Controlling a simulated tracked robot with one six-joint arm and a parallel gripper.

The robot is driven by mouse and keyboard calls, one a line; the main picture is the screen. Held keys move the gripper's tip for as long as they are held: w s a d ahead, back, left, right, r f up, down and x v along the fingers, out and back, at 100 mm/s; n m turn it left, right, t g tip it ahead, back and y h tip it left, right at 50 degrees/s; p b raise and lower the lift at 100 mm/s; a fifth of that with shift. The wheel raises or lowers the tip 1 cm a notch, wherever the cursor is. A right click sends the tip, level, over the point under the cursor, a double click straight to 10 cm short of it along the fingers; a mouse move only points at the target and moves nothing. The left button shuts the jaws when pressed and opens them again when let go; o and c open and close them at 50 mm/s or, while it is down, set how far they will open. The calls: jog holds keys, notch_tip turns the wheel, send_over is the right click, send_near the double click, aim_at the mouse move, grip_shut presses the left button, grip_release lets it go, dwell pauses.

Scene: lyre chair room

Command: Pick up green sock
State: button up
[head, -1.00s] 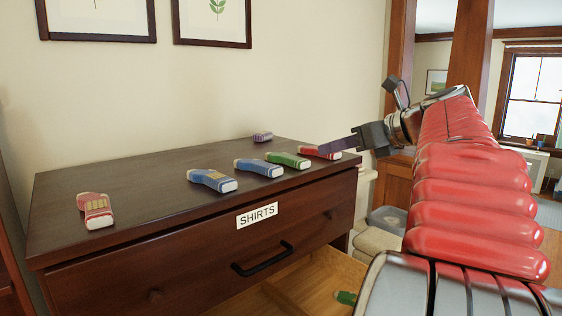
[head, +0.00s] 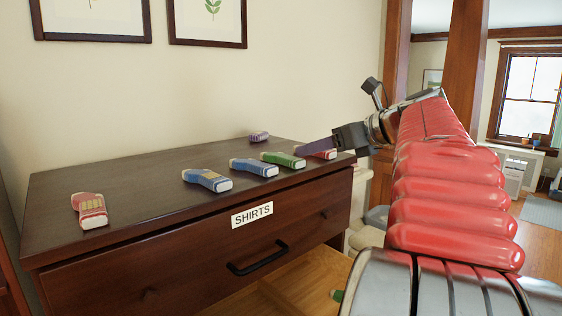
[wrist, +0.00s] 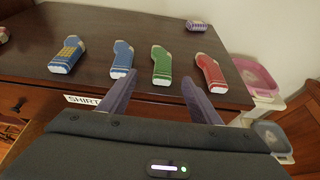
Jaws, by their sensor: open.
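A green sock (head: 284,160) with a white end lies on the dark dresser top (head: 130,170), near its front right part. In the wrist view the green sock (wrist: 161,66) lies ahead of my gripper (wrist: 155,90), roughly between the lines of its two purple fingers. My gripper is open and empty. In the head view my gripper (head: 312,148) reaches in from the right and partly covers a red sock (head: 325,154) beside the green one. A second green item (head: 337,295) shows partly in the open drawer below.
Blue socks (head: 254,167) (head: 207,180) lie left of the green sock, and a red one (head: 89,209) at the far left. A purple sock (head: 258,137) lies at the back. A drawer labelled SHIRTS (head: 252,214) is shut; the one below (head: 290,282) is open.

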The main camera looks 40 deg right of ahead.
aim_at(284, 157)
jog(key=shift+o, duration=0.6)
jog(key=x, duration=0.7)
jog(key=shift+w+f, duration=0.15)
jog(key=shift+x, duration=2.6)
jog(key=shift+c, duration=0.5)
jog(key=c, duration=1)
jog(key=shift+r, duration=0.25)
